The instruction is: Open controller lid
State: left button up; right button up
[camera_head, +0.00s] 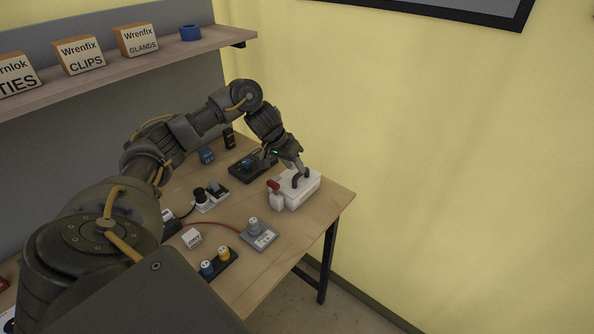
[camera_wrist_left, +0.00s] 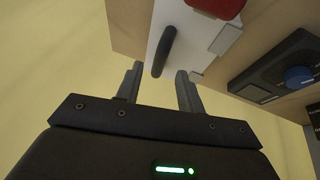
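The controller (camera_head: 302,190) is a white box near the right end of the table, with a dark curved handle (camera_head: 301,178) on its lid. The lid looks shut. My left gripper (camera_head: 298,166) is at the handle, reaching down from above. In the left wrist view, the gripper (camera_wrist_left: 160,74) is open. The handle (camera_wrist_left: 164,50) shows at the fingertips, roughly in line with the gap between them; I cannot tell if they touch it. The white lid (camera_wrist_left: 187,30) lies beyond. My right gripper is not in view.
The yellow wall (camera_head: 450,170) is at the right.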

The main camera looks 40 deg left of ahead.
pick_arm(q)
jog(key=shift+x, duration=1.35)
grip_shut()
